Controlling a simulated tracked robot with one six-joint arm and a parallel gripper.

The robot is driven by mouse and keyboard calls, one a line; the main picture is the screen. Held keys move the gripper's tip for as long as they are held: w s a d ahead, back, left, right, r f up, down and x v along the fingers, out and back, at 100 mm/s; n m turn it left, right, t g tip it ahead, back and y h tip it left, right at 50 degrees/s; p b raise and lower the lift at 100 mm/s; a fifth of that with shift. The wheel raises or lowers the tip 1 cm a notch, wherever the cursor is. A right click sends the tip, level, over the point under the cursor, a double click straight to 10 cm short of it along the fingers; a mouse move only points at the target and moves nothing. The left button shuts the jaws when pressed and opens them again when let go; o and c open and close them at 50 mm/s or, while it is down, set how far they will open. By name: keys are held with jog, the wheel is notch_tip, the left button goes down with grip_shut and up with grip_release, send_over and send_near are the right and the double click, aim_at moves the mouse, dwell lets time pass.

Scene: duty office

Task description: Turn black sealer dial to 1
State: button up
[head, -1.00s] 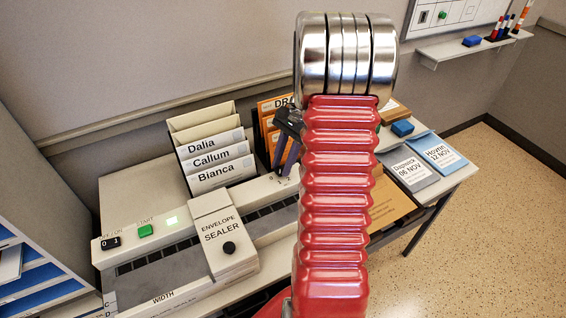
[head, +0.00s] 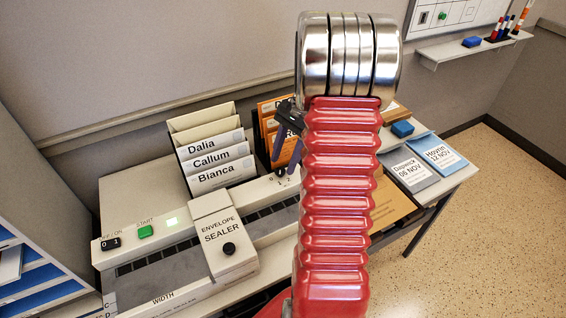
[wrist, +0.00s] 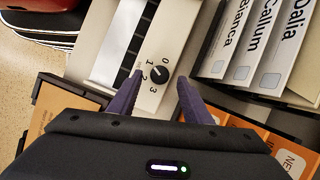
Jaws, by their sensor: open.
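The black sealer dial (wrist: 159,75) is a small round knob on the pale panel of the envelope sealer (wrist: 118,45), with the numbers 0, 1, 2 and 3 around it. I cannot tell surely which number its pointer faces. In the head view the dial (head: 280,172) sits at the sealer's far right end, small beside my arm. My gripper (wrist: 159,80) is open and empty, its purple fingers on either side of the dial in the wrist view. In the head view my gripper (head: 284,152) appears above the dial; contact is not visible.
The sealer also has a black knob (head: 229,248), a green START button (head: 145,231) and a black off/on switch (head: 111,243). Name-labelled folders (head: 212,160) stand close behind the sealer. Orange folders (head: 283,140) stand near my gripper. Papers (head: 408,168) lie at right.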

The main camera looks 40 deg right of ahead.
jog(key=v, duration=1.2)
jog(key=shift+d, duration=0.1)
jog(key=s+a+r+n+t+h, duration=0.1)
jog(key=s+a+n+t, duration=0.1)
jog(key=a+n, duration=0.4)
jog(key=s+a+r+n+t+h, duration=0.1)
jog(key=s+a+n, duration=0.4)
jog(key=a, duration=1.1)
jog(key=s+a+r+n+t+h, duration=0.2)
jog(key=s+a+n, duration=0.2)
jog(key=a+n, duration=0.3)
jog(key=shift+a+t, duration=0.3)
jog(key=shift+a, duration=2.3)
